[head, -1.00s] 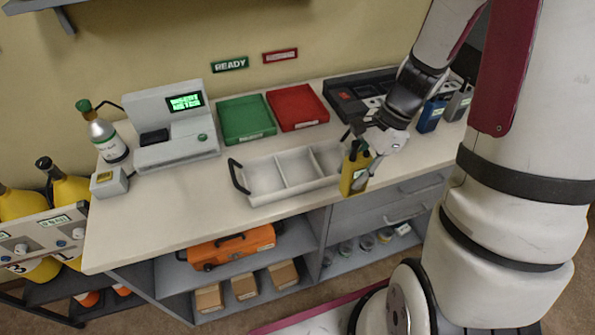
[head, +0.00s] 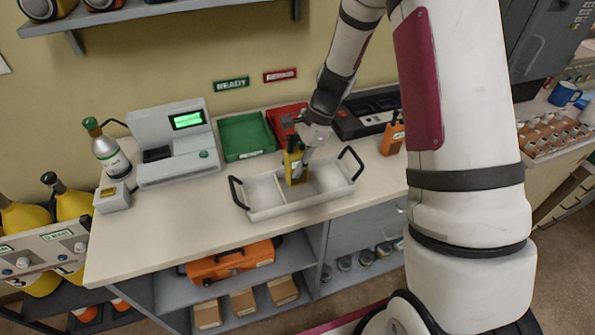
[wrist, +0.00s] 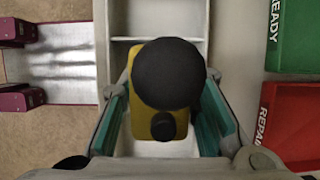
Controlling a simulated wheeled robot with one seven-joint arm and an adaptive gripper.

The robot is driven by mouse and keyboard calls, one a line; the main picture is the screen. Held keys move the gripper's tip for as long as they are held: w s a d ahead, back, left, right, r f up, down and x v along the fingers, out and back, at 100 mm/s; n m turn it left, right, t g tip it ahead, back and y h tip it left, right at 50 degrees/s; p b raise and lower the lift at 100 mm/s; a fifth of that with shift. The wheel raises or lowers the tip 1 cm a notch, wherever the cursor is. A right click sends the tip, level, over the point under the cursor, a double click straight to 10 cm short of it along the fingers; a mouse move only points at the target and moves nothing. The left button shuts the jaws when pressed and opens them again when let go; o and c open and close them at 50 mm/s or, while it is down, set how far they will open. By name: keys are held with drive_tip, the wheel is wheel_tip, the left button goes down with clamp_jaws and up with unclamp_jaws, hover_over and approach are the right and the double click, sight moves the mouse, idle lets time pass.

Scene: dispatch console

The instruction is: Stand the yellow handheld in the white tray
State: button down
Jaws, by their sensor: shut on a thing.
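The yellow handheld (head: 294,167) is upright in my gripper (head: 298,160), over or in the middle part of the white tray (head: 262,212). In the wrist view my gripper (wrist: 168,125) has a finger on each side of the yellow handheld (wrist: 146,126). Its black antenna and knob point toward the camera. White tray walls (wrist: 157,40) show around it. I cannot tell whether its bottom touches the tray floor. The tray stands on the counter with a black handle at each end.
The green bin (head: 246,137) and the red bin (head: 282,118) are behind the tray. An orange handheld (head: 392,137) stands to the right, near a dark charger unit (head: 366,116). A white meter machine (head: 172,140) and a bottle (head: 112,157) are on the left.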

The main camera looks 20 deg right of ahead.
drive_tip(key=shift+s+d+f+p, duration=0.15)
drive_tip(key=shift+f+p, duration=0.15)
drive_tip(key=shift+f, duration=1.2)
drive_tip(key=shift+f, duration=0.2)
drive_tip(key=c, duration=1.2)
unclamp_jaws()
drive_tip(key=shift+r, duration=0.1)
drive_tip(key=b+v, duration=0.2)
drive_tip(key=v, duration=1)
drive_tip(key=s+a+r+n+t+h, duration=0.2)
drive_tip(key=s+a+r+n, duration=0.2)
drive_tip(key=s+r+n, duration=0.8)
drive_tip(key=s+r+n+t+h, duration=0.2)
drive_tip(key=s+r+n, duration=0.4)
drive_tip(key=s, duration=0.5)
drive_tip(key=shift+a+r+t, duration=0.25)
drive_tip(key=shift+r+t, duration=0.15)
drive_tip(key=shift+t, duration=0.4)
